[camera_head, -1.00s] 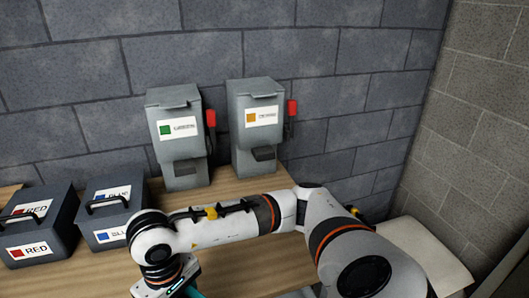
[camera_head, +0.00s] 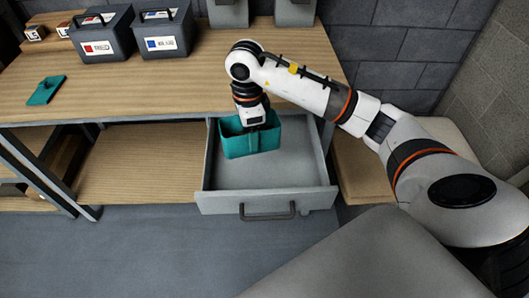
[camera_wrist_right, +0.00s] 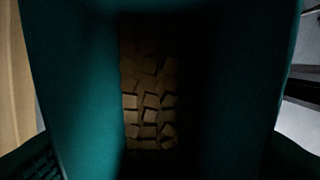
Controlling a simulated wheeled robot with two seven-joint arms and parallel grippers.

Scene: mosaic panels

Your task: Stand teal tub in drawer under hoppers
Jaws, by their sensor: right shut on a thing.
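The teal tub (camera_head: 252,146) is upright inside the open grey drawer (camera_head: 300,200), towards its back left. I cannot tell whether its base touches the drawer floor. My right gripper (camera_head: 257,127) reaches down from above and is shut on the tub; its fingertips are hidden. In the right wrist view the tub's walls (camera_wrist_right: 70,80) fill the picture, with several small brown tiles (camera_wrist_right: 150,110) at the bottom. The bases of two grey hoppers (camera_head: 228,14) (camera_head: 294,12) stand on the bench above the drawer. My left gripper is not in view.
A teal lid-like piece (camera_head: 46,90) lies on the wooden bench (camera_head: 150,95). Grey boxes labelled red (camera_head: 103,45) and blue (camera_head: 163,40) stand at the back. The front and right of the drawer are empty. A wooden lower shelf (camera_head: 140,170) lies left of the drawer.

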